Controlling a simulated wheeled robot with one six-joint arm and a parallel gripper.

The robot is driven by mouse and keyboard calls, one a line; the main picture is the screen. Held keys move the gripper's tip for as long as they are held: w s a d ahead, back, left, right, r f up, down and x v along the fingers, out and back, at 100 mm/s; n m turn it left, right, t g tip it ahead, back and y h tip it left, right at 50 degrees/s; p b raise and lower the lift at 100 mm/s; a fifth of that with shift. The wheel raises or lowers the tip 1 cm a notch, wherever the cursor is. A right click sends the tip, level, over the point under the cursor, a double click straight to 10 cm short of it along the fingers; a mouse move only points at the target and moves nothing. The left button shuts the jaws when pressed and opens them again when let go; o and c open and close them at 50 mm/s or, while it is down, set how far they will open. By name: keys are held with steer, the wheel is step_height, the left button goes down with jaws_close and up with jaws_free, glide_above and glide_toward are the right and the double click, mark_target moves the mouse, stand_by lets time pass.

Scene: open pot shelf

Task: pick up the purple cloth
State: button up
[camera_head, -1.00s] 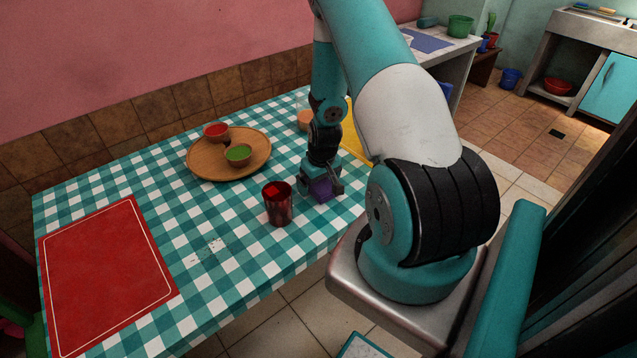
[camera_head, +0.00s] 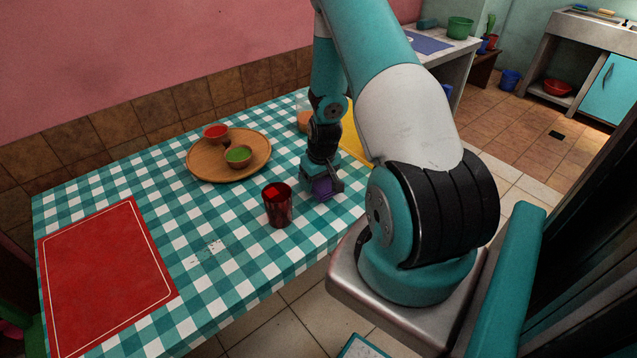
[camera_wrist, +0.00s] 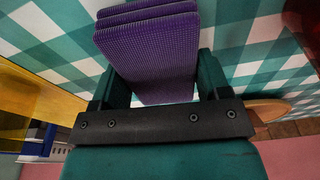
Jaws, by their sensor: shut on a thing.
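The purple cloth (camera_wrist: 150,50) is a folded, layered bundle with a ribbed texture in the wrist view. It sits between the two fingers of my gripper (camera_wrist: 155,80), which is shut on it. In the head view my gripper (camera_head: 322,187) points down at the right part of the checkered table, with the purple cloth (camera_head: 322,187) showing between its fingers. I cannot tell whether the cloth touches the table.
A dark red cup (camera_head: 278,208) stands close to the left of my gripper. An orange cup (camera_head: 304,121) and a yellow mat (camera_head: 354,146) lie behind. A red mat (camera_head: 105,275) covers the left end.

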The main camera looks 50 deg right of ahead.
step_height(320, 180, up, 19)
steer(key=shift+f+b, duration=0.2)
steer(key=shift+b, duration=0.25)
